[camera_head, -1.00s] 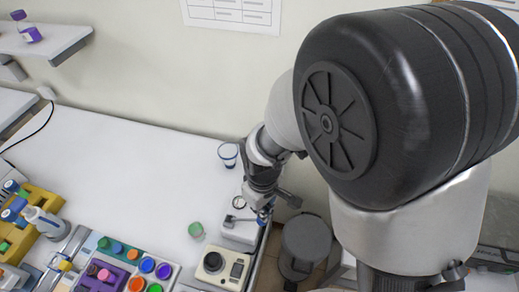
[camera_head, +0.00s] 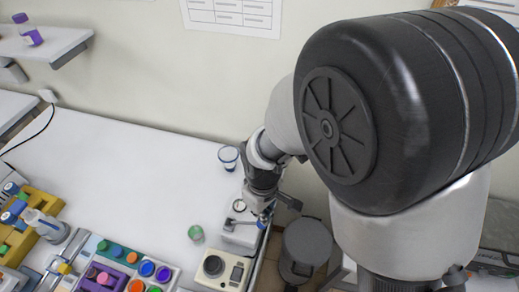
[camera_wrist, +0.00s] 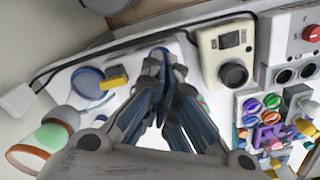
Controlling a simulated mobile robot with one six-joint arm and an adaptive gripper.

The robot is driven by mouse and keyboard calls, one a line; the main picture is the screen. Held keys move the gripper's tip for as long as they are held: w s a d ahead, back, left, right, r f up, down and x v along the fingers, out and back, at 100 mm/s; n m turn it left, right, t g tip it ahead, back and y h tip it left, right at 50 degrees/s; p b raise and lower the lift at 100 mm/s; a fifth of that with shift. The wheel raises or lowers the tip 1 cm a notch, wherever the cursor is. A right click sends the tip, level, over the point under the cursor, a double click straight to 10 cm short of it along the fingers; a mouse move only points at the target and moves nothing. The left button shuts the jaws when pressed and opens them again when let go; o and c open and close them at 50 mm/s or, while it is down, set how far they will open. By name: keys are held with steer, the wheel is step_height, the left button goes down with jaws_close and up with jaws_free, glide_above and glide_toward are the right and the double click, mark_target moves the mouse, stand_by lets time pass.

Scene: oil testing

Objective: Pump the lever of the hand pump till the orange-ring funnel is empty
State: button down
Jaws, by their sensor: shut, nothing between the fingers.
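The hand pump (camera_head: 238,240) is a pale block at the bench's right edge, with a round gauge (camera_head: 239,205) on it and a grey lever (camera_head: 232,224) on top. My gripper (camera_head: 264,217) is shut and empty, pointing down at the pump's right side. In the wrist view my gripper (camera_wrist: 162,55) has its fingertips together over the pump; whether they touch the lever is unclear. A clear funnel with an orange ring (camera_wrist: 24,158) shows at the lower left there, with green in it. A blue disc (camera_wrist: 88,82) and yellow piece (camera_wrist: 115,82) lie left of the fingers.
A beige instrument (camera_head: 220,270) with a dark knob stands close in front of the pump. A green-topped container (camera_head: 195,232) and a blue-rimmed cup (camera_head: 228,155) stand nearby. Racks of coloured caps (camera_head: 130,262) fill the front left. A dark round stool (camera_head: 306,242) is beside the bench.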

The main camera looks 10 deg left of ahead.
stand_by(0.4)
steer(key=shift+f+b, duration=0.95)
steer(key=shift+f, duration=0.25)
steer(key=shift+d+f+b, duration=0.4)
steer(key=shift+f+b, duration=0.15)
steer(key=shift+f, duration=0.1)
steer(key=shift+s+d+f+b, duration=0.1)
steer(key=shift+d+f+b, duration=0.2)
steer(key=shift+f+b, duration=0.35)
steer(key=shift+f, duration=0.15)
steer(key=shift+d+f+b, duration=0.2)
steer(key=shift+f+b, duration=0.4)
steer(key=shift+f, duration=0.1)
